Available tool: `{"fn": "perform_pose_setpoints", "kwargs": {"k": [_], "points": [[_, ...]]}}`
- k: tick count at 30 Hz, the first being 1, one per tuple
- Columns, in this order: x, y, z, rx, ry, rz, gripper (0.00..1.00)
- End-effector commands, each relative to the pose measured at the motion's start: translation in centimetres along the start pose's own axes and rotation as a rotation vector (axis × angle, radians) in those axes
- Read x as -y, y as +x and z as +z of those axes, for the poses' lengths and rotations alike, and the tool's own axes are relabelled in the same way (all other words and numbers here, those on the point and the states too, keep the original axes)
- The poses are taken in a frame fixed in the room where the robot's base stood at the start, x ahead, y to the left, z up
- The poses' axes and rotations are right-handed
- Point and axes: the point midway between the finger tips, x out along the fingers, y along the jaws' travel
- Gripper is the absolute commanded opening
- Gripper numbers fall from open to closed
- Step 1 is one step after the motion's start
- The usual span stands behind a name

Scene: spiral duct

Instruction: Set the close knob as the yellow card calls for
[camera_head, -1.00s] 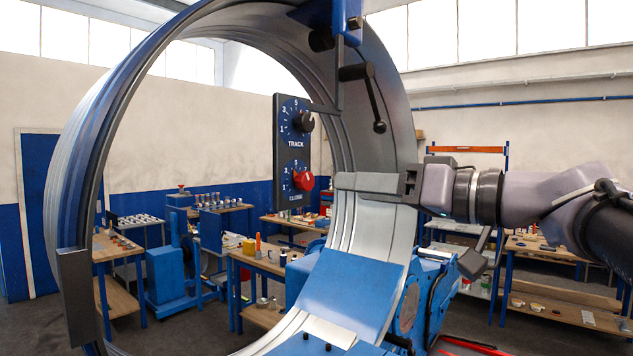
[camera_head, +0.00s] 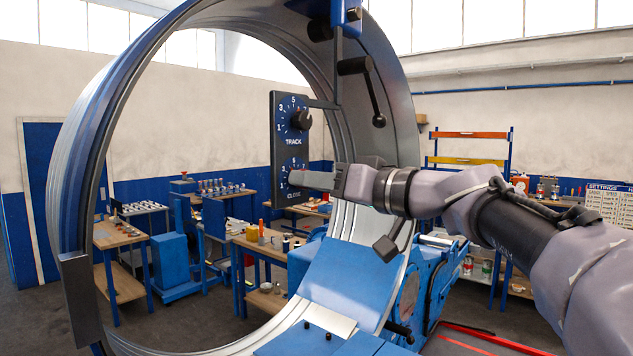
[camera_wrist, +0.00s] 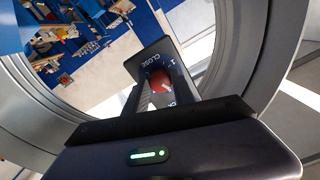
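The dark panel (camera_head: 291,150) hangs inside the big metal ring, with a TRACK dial and black knob (camera_head: 301,120) above and a CLOSE dial (camera_head: 292,165) below. My gripper (camera_head: 303,180) reaches in from the right and covers the close knob in the head view. In the wrist view the red close knob (camera_wrist: 161,81) shows at the fingers of my gripper (camera_wrist: 162,95), beside the word CLOSE. Whether the fingers touch or grip it is unclear. The knob's pointer is hard to read. I cannot make out a yellow card.
A black-handled lever (camera_head: 368,85) hangs above my arm. A white SETTINGS board (camera_head: 607,200) stands at the far right, its small text unreadable. Workbenches (camera_head: 262,245) with tools stand behind the ring.

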Motion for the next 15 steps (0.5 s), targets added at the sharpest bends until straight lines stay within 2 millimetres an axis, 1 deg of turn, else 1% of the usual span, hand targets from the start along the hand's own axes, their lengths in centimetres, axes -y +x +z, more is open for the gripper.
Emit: {"fn": "perform_pose_setpoints", "kwargs": {"k": [8, 15], "points": [[-0.03, -0.04, 0.0, -0.001, 0.015, 0.001, 0.0], [-0.03, -0.06, 0.08, -0.002, 0.122, 0.001, 0.0]]}}
